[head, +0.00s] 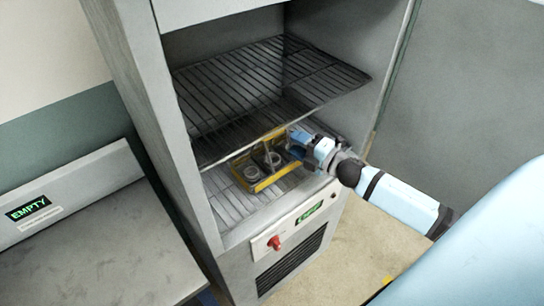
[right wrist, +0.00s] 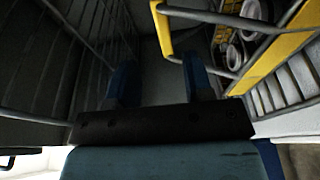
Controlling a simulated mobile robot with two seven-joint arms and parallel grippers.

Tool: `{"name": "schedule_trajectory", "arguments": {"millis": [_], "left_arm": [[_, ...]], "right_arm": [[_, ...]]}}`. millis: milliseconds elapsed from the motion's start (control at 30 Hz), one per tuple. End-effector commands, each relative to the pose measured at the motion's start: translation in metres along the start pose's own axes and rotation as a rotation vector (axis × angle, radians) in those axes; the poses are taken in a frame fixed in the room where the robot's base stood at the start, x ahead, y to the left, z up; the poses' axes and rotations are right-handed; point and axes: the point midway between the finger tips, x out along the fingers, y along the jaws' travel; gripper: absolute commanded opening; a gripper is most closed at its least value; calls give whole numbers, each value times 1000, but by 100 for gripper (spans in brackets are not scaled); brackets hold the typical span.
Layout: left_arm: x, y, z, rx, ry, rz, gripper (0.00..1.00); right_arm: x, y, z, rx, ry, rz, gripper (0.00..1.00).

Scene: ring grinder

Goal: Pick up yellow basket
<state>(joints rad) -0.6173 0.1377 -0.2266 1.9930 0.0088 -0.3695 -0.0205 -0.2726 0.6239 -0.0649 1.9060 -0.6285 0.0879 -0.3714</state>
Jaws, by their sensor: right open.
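The yellow basket (head: 262,184) sits on the lower wire rack inside a tall grey cabinet, with a few metal rings in it. My right gripper (head: 296,146) reaches into the cabinet at the basket's right end. In the right wrist view, its two blue fingers (right wrist: 160,80) are apart, with nothing clamped. The yellow basket's handle (right wrist: 163,30) shows near and partly between the fingertips; I cannot tell whether they touch. The basket body and rings (right wrist: 255,50) are at upper right there. My left gripper is not in view.
The cabinet's front panel has a red knob (head: 274,243) and a green display (head: 309,213). A grey bench (head: 95,245) with an "EMPTY" sign stands left.

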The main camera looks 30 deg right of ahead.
Motion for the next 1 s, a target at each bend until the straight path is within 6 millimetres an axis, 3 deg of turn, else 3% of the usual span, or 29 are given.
{"name": "schedule_trajectory", "arguments": {"millis": [333,600,900,1000], "left_arm": [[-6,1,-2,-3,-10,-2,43],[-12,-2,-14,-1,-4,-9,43],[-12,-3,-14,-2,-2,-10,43],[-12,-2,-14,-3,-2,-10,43]], "right_arm": [[29,0,-1,4,-1,1,47],[66,-4,-1,3,-1,1,47],[71,-7,-2,4,0,-1,47],[71,-7,-2,4,0,-1,26]]}}
